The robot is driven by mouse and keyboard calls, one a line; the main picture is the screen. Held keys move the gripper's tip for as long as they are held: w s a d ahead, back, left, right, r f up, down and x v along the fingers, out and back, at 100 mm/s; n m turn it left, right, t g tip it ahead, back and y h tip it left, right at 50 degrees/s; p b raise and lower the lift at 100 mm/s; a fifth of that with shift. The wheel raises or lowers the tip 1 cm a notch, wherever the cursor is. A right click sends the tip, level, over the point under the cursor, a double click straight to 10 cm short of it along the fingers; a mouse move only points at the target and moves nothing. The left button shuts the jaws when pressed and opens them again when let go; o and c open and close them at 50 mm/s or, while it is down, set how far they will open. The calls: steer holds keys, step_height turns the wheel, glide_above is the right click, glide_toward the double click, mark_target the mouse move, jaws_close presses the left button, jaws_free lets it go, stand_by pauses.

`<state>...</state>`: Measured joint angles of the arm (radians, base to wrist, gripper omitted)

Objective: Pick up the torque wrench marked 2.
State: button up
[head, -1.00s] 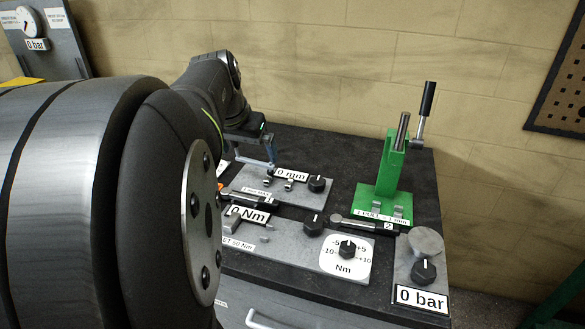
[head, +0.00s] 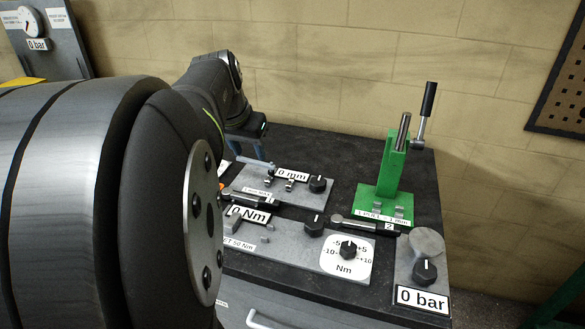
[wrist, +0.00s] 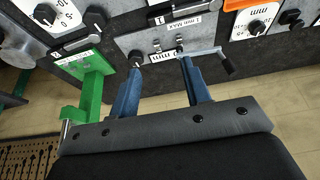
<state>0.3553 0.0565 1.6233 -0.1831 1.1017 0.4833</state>
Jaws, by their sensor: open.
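The torque wrench marked 2 (head: 352,222) lies across the bench between the green press and the Nm plate, its white 2 tag at the right end.
The green press (head: 390,170) with an upright lever stands behind the wrench. The 0 mm plate (head: 255,181) has a crank (wrist: 206,52) near my fingers. The Nm plate (head: 290,249) and 0 bar block (head: 404,268) lie in front. Another wrench (head: 245,197) lies at left.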

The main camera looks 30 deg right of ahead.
steer(key=m+g+y, duration=0.3)
steer(key=m, duration=1.5)
glide_above(367, 224)
step_height(367, 224, down, 19)
steer(key=shift+w+a+r, duration=0.1)
steer(key=shift+w+r, duration=0.05)
steer(key=shift+r, duration=0.05)
steer(key=shift+s+f, duration=0.15)
steer(key=shift+f, duration=1.25)
steer(key=shift+s+f, duration=0.1)
steer(key=shift+f, duration=1.25)
jaws_close()
